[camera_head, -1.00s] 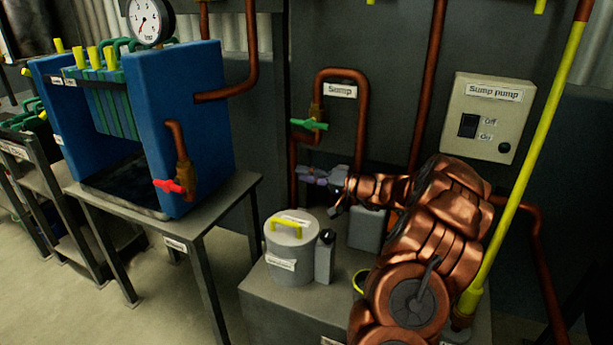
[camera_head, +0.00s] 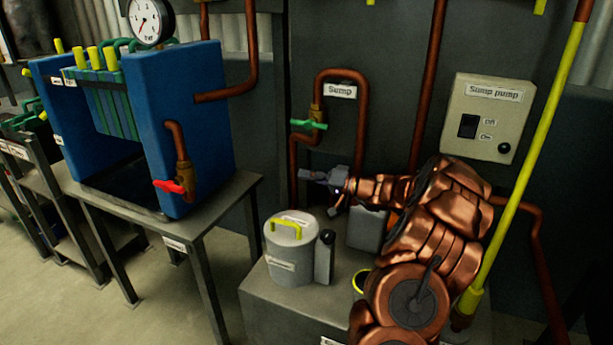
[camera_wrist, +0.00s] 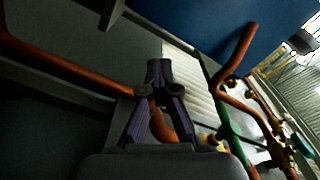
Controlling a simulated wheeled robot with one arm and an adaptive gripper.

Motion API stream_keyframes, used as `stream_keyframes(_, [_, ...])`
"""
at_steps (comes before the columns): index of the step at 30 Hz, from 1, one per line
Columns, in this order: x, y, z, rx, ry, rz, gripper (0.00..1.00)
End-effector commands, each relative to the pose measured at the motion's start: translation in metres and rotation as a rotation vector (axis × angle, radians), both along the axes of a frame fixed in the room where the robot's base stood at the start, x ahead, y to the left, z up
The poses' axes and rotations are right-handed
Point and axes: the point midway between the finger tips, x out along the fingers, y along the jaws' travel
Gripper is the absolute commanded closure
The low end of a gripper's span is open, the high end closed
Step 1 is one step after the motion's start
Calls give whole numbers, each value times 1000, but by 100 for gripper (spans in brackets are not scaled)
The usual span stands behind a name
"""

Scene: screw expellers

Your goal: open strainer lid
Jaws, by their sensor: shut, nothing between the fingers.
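The strainer appears to be the grey cylinder (camera_head: 290,262) standing on the grey block in the head view. Its round lid (camera_head: 294,236) looks closed on top, with a yellow handle (camera_head: 286,225). The label on its side is too small to read. My gripper (camera_head: 303,174) is above the lid and slightly right of it, clear of the handle. It points left, shut and empty. In the wrist view my gripper (camera_wrist: 158,64) shows its fingertips together, with pipes and the wall beyond. The strainer cannot be made out in that view.
A dark grey bottle-like container (camera_head: 325,257) stands close against the cylinder's right. A grey canister (camera_head: 366,232) is behind, near my arm. The green-handled valve (camera_head: 309,125) and copper sump pipe (camera_head: 342,73) are on the wall behind. A blue press (camera_head: 190,125) stands on a table at left.

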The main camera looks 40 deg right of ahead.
Motion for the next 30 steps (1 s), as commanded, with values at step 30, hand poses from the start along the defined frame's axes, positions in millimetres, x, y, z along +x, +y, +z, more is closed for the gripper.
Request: stream_keyframes(30, [-27,-17,0,-1,-1,-4,61])
